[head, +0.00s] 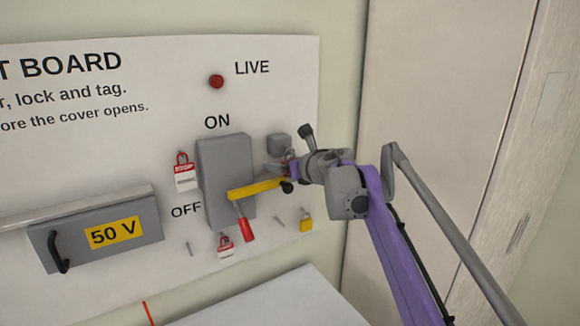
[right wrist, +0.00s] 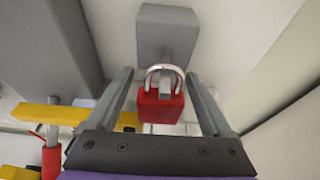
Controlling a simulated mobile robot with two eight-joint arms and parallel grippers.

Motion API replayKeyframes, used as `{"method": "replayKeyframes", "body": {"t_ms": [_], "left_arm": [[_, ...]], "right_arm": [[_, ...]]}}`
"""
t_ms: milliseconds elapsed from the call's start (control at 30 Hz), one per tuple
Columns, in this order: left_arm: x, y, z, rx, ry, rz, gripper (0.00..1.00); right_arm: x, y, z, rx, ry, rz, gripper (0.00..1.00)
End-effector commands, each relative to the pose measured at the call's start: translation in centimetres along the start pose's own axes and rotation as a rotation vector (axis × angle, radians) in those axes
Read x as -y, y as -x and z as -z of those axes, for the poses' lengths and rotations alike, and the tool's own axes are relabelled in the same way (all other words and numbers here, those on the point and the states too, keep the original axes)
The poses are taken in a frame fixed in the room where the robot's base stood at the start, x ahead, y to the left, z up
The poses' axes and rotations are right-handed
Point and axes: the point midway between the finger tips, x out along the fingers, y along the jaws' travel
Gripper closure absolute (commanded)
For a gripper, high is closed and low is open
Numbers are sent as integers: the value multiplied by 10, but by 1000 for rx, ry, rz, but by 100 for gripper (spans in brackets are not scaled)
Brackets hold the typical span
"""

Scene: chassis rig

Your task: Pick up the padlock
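A red padlock (right wrist: 160,106) with a silver shackle hangs at a grey block (right wrist: 166,35) in the right wrist view. My right gripper (right wrist: 160,76) is open, with one finger on each side of the padlock and a visible gap to each. In the head view my right gripper (head: 279,169) is at the board, right of the grey switch box (head: 222,165), and mostly hides the red padlock. A yellow padlock (head: 306,221) hangs lower right. My left gripper is not in view.
A yellow bar (head: 252,190) crosses the switch box close to my right gripper, with a red-handled part (head: 244,228) below it. Red-and-white tags (head: 185,174) hang nearby. A grey 50 V cover (head: 95,232) with a black handle is at left. A white surface (head: 265,302) lies below.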

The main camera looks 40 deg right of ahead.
Motion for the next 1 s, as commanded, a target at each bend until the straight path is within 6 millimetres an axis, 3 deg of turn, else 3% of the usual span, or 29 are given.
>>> {"method": "replayKeyframes", "body": {"t_ms": [67,433,1000], "left_arm": [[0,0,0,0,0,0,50],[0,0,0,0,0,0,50],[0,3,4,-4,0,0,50]], "right_arm": [[0,0,0,0,0,0,32],[0,0,0,0,0,0,99],[-6,-4,-9,0,0,0,100]]}}
